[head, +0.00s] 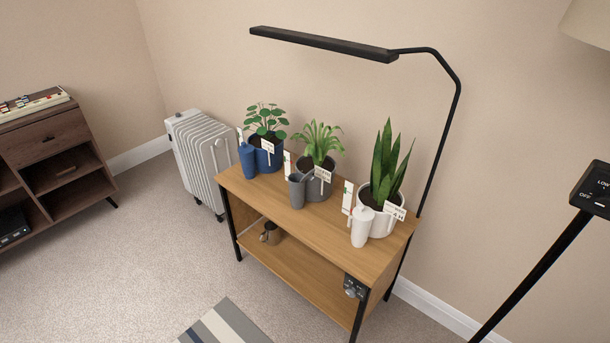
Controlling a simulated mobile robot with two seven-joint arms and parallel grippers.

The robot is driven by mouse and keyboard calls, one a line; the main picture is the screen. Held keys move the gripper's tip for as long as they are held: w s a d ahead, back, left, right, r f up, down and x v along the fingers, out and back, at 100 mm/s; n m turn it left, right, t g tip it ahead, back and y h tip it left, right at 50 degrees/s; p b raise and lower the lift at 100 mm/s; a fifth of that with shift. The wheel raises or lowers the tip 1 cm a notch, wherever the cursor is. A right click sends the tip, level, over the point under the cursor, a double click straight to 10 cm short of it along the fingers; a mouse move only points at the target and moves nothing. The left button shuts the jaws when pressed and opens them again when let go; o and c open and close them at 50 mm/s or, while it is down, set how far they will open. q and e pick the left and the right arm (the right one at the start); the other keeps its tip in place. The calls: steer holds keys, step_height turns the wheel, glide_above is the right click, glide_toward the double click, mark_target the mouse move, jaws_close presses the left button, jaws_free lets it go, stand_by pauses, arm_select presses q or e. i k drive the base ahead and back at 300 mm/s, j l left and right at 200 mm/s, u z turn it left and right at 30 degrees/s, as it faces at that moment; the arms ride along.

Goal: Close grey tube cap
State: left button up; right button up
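A grey tube (297,192) stands upright on the wooden top of a small plant stand (270,205), in front of the middle plant's grey pot (318,186). Its top looks wider and uneven, but the cap is too small to make out clearly. A blue tube (247,162) stands to its left by a blue pot, and a white tube (362,228) to its right by a white pot. Neither of my grippers is in view.
A black lamp (330,43) arches over the stand. A white radiator (200,160) is behind left, a wooden cabinet (55,155) far left, and a black pole (530,275) at right. A small brown jug (271,234) sits on the lower shelf. Carpet in front is clear around a striped rug (225,325).

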mark_target(310, 174)
steer(key=k+l, duration=0.2)
steer(key=l, duration=0.15)
steer(key=i+j+u, duration=0.15)
steer(key=i+u, duration=0.6)
steer(key=i+j, duration=0.05)
steer(key=i, duration=0.05)
